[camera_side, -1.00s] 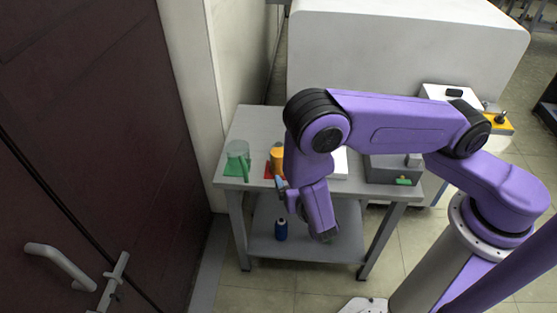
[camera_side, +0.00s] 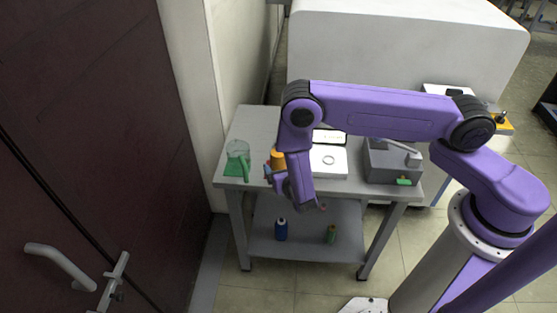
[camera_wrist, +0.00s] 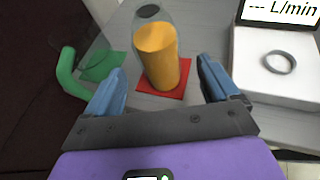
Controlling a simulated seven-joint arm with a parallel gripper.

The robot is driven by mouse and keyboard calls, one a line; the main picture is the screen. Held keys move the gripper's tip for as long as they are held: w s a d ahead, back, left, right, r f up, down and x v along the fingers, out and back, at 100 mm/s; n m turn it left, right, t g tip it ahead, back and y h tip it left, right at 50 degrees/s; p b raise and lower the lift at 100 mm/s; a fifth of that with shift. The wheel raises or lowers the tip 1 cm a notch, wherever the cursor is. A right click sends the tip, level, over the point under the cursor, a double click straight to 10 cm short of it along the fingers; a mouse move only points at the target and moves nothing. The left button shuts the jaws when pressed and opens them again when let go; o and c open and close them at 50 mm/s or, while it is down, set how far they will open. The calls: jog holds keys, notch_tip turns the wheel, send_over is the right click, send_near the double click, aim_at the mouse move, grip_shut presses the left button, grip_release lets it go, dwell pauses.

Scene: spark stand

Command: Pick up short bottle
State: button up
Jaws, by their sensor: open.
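A clear bottle with orange contents (camera_wrist: 160,55) stands on a red square (camera_wrist: 178,92) on the grey table. In the side view the bottle (camera_side: 276,157) is partly covered by my arm. My gripper (camera_wrist: 158,78) is open and empty, its blue fingers to the left and right of the bottle in the wrist view. I cannot tell whether the fingertips reach it. In the side view my gripper (camera_side: 268,173) is at the table's front edge. A blue bottle (camera_side: 281,230) and a small green bottle (camera_side: 331,234) stand on the lower shelf. Which bottle is the short one is unclear.
A clear green vessel (camera_side: 236,160) with a thick green bent piece (camera_wrist: 68,72) stands left of the orange bottle, near a green square (camera_wrist: 102,65). A white device with a ring (camera_side: 329,163) and a grey box (camera_side: 385,162) are to the right.

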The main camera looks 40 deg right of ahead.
aim_at(281, 163)
jog(key=shift+x, duration=2.7)
jog(key=shift+r, duration=0.1)
jog(key=c, duration=1.2)
jog(key=shift+r, duration=0.2)
